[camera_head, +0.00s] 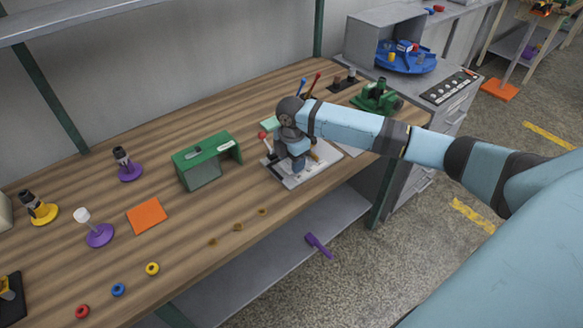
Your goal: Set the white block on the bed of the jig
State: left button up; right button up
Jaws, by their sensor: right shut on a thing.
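The jig (284,177) is a light grey plate on the wooden bench, with a red-knobbed lever (262,135) standing at its left side. My right gripper (298,164) reaches in from the right and points down, low over the middle of the jig. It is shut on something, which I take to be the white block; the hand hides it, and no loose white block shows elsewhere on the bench. I cannot tell whether the block touches the bed. My left gripper is not in view.
A green-topped grey stand (203,172) is left of the jig. A green machine (377,98) is to the right, with tool handles (313,84) behind. An orange square (147,215), purple-based posts (129,171) and several small rings (152,268) lie further left. Bench front edge is close.

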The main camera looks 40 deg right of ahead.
jog(key=shift+f, duration=1.7)
jog(key=shift+f, duration=0.1)
jog(key=o, duration=0.9)
notch_tip(320, 180, up, 12)
jog(key=shift+r, duration=0.15)
